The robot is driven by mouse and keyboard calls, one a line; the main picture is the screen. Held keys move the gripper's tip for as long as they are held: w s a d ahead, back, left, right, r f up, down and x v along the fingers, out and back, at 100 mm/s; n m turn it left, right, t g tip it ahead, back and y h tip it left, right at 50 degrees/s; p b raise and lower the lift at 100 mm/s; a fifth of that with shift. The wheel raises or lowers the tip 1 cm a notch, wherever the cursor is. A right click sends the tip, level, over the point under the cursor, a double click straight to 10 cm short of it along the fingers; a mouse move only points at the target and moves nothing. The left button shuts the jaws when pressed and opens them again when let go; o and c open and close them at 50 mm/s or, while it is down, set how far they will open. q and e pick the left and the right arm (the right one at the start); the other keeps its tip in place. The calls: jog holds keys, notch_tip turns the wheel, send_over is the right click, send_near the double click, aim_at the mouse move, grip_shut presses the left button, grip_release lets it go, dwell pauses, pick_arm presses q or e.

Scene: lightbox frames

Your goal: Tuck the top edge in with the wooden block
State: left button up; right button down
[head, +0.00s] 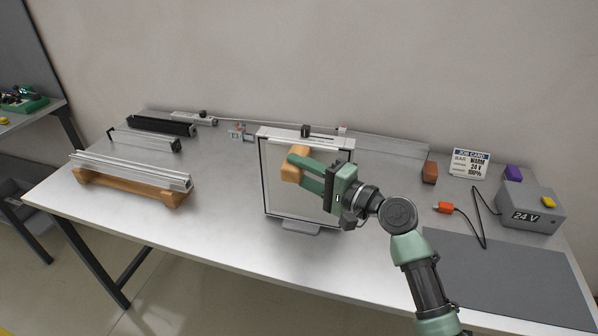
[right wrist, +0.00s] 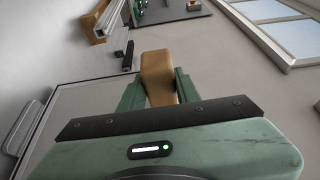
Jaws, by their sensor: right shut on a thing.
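A lightbox frame (head: 270,203) stands upright on the bench, with a dark inner border and a pale panel. Its top edge (head: 290,133) is a light strip with a small black piece near its middle. My right gripper (head: 300,166) is shut on the wooden block (head: 294,163) and holds it in front of the panel's upper part, below the top edge. The block also shows between the fingers in the right wrist view (right wrist: 157,68). I cannot tell whether the block touches the panel. Part of the frame's right side is hidden behind my gripper. My left gripper is not in view.
Metal bars rest on a wooden cradle (head: 130,190) at the left, with a black channel (head: 160,126) behind. At the right are a brown block (head: 430,172), a job card (head: 469,163), a 24 V box (head: 530,207) with a cable, and a grey mat (head: 510,275). The front left bench is clear.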

aim_at(281, 176)
jog(key=shift+w+d+b, duration=0.3)
jog(key=shift+w+b, duration=0.2)
jog(key=shift+w, duration=0.45)
dwell(0.4)
dwell(0.5)
jog(key=shift+s+a+r+p, duration=0.1)
jog(key=shift+s+a+p, duration=0.1)
jog(key=shift+s+p, duration=0.35)
jog(key=shift+s+a+p, duration=0.2)
jog(key=shift+s+p, duration=0.1)
jog(key=shift+s, duration=0.35)
jog(key=shift+s+a+p, duration=0.25)
jog(key=shift+s+p, duration=0.2)
jog(key=shift+s, duration=0.45)
jog(key=shift+s+a+p, duration=0.25)
jog(key=shift+s+p, duration=0.15)
jog(key=shift+s, duration=0.45)
jog(key=shift+f, duration=0.2)
jog(key=s+d+f+m+t+h+b, duration=0.1)
jog(key=s+d+f+m+t+h, duration=0.2)
jog(key=s+d+m+h, duration=0.2)
jog(key=s+d+f+m+t+h+b, duration=0.1)
jog(key=s+d+f+m+t+h, duration=0.2)
jog(key=s+d+h, duration=0.6)
jog(key=s+d+f+m, duration=0.1)
jog(key=s+d+m, duration=0.1)
jog(key=s+d, duration=0.2)
jog(key=shift+s+d+t, duration=0.2)
jog(key=shift+s+t, duration=0.1)
jog(key=shift+s, duration=1.45)
